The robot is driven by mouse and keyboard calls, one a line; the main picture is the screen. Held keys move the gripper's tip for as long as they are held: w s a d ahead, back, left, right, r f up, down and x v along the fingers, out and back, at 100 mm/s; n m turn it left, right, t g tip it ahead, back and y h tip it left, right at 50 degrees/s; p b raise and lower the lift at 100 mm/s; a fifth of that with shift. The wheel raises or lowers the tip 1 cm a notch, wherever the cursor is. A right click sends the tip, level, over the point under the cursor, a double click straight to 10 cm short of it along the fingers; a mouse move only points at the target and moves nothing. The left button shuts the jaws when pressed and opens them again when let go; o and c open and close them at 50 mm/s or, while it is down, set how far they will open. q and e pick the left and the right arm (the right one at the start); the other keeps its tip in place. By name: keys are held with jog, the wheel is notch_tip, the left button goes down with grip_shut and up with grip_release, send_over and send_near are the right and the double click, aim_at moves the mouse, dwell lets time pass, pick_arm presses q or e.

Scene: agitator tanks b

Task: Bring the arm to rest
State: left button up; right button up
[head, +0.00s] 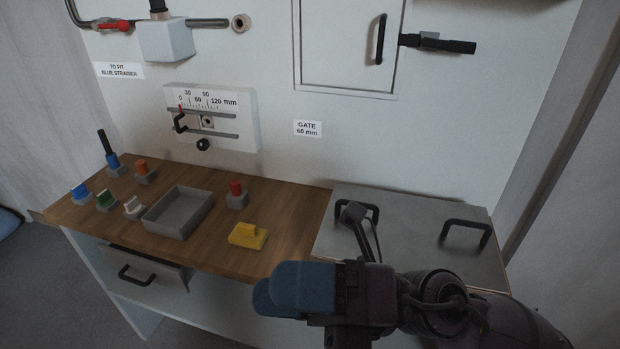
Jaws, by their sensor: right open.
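My right gripper (270,290) is at the bottom middle of the head view, with its blue-padded fingers pointing left. It is open, and I see nothing held between the fingers. It appears in front of the wooden counter's front edge, with my dark right arm coming in from the lower right. The arm covers part of the front of the grey metal lid (410,225). My left gripper is not in view.
The wooden counter (290,210) holds a grey tray (180,212), a yellow block (248,235), a red-topped piece (237,195) and several coloured pieces at the left. A drawer (150,270) below stands slightly open. A gauge (210,115) and a cabinet door (345,45) are on the wall.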

jog(key=w+d+m+t+h, duration=0.2)
jog(key=w+d+m+t, duration=0.25)
jog(key=m+t, duration=0.55)
jog(key=w+d+m+t+h, duration=0.2)
jog(key=w+d+m+t, duration=0.25)
jog(key=m+t, duration=0.55)
jog(key=w+d+f+m+t+h, duration=0.1)
jog(key=w+d+f+m+h, duration=0.3)
jog(key=d+f+m+h, duration=0.85)
jog(key=s+d+f+m+g+h, duration=0.7)
jog(key=f+g, duration=0.1)
jog(key=f, duration=0.3)
jog(key=s+d+f+m+g+y, duration=0.1)
jog(key=s+f+g, duration=0.3)
jog(key=s, duration=0.3)
jog(key=s+d+f+m+g, duration=0.1)
jog(key=s+f+m+g, duration=0.1)
jog(key=s+f+g, duration=0.3)
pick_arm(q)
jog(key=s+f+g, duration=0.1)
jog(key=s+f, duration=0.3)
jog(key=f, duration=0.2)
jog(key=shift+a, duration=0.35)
pick_arm(e)
jog(key=w+f+n+t, duration=0.1)
jog(key=w+f+t, duration=0.5)
jog(key=f+t, duration=0.3)
jog(key=shift+a+y, duration=0.25)
jog(key=shift+y, duration=0.2)
